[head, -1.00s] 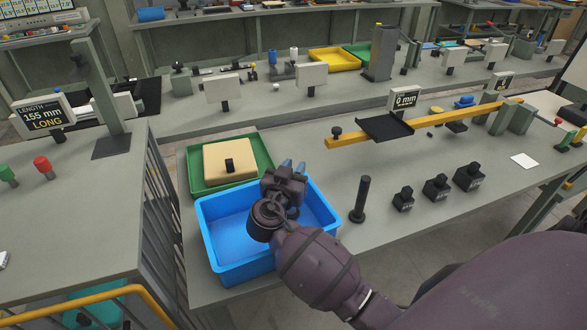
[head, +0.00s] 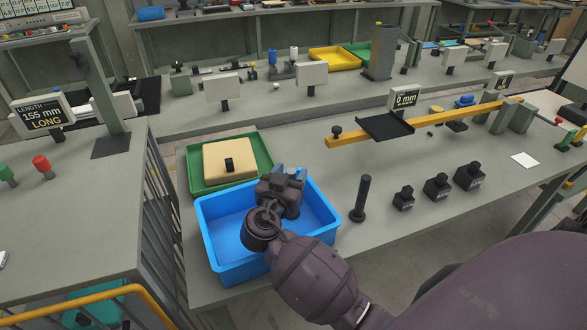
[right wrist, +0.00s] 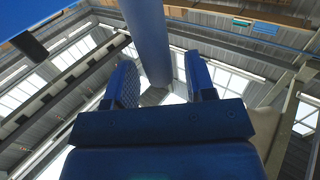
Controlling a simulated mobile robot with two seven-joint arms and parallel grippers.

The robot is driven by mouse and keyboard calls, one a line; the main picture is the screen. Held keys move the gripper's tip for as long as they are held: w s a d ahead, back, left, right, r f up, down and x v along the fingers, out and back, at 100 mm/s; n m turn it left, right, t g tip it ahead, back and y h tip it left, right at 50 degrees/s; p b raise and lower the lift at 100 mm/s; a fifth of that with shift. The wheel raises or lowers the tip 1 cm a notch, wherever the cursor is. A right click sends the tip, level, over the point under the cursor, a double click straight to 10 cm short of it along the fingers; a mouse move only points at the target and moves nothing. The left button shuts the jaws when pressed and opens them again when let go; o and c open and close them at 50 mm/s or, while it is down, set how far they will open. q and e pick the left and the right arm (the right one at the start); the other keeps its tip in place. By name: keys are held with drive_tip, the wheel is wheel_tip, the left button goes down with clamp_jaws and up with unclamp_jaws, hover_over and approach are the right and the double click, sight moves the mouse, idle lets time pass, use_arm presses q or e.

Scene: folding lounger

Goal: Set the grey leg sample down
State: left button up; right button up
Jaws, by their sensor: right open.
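My right gripper (head: 282,182) is over the blue tray (head: 232,264), pointing away from me, with its fingertips hidden in the head view. In the right wrist view its two fingers (right wrist: 160,78) stand apart. A smooth grey-blue round bar (right wrist: 148,38), likely the grey leg sample, runs down from the top edge, and its lower end shows between the fingers. I cannot tell whether it touches them. No leg sample can be made out in the head view. My left gripper is not in view.
A green tray (head: 265,150) with a cream block (head: 218,161) adjoins the blue tray. A black post (head: 362,198) and several black weights (head: 437,187) stand to the right. A yellow beam (head: 350,138) with a black pan (head: 385,127) lies behind.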

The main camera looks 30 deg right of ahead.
drive_tip(key=v, duration=0.5)
drive_tip(key=shift+w, duration=0.1)
idle(0.3)
